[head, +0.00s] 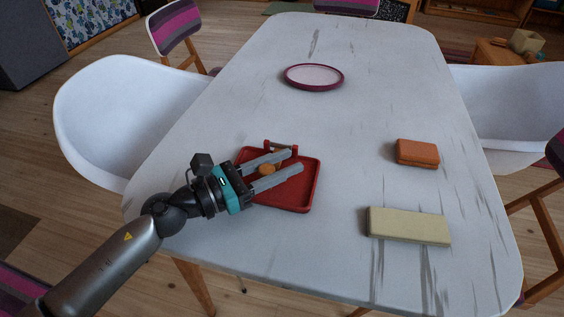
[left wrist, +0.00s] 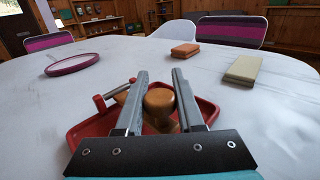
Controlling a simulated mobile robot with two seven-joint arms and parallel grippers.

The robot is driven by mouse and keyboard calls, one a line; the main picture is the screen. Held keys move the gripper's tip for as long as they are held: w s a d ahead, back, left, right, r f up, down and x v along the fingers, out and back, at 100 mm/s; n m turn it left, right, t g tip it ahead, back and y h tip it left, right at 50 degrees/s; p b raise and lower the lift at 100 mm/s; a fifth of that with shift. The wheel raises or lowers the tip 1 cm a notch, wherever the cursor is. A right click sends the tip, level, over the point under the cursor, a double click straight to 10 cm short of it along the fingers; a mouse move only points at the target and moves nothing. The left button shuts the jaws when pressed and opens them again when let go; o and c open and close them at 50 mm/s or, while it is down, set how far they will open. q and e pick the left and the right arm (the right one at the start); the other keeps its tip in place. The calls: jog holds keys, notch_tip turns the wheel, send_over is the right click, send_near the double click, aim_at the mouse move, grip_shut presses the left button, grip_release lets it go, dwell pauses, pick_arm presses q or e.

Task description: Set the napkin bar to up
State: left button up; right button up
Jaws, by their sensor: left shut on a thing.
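A red napkin tray (head: 297,203) lies on the white table, with a hinge mount (head: 281,146) at its far edge. The hinge rod also shows in the left wrist view (left wrist: 113,93). The napkin bar's rounded wooden knob (head: 266,170) sits between the fingers of my left gripper (head: 296,160). In the left wrist view this knob (left wrist: 160,104) stands between both fingers, which are shut on it. The fingers hide most of the bar between knob and hinge, so I cannot tell its exact tilt. My right gripper is out of view.
A purple-rimmed plate (head: 314,76) lies farther back. An orange block (head: 417,153) and a pale yellow-green block (head: 409,226) lie to the right. The table between tray and blocks is clear. White chairs (head: 120,105) stand at the sides.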

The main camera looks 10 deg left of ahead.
pick_arm(q)
grip_shut()
dwell(1.0)
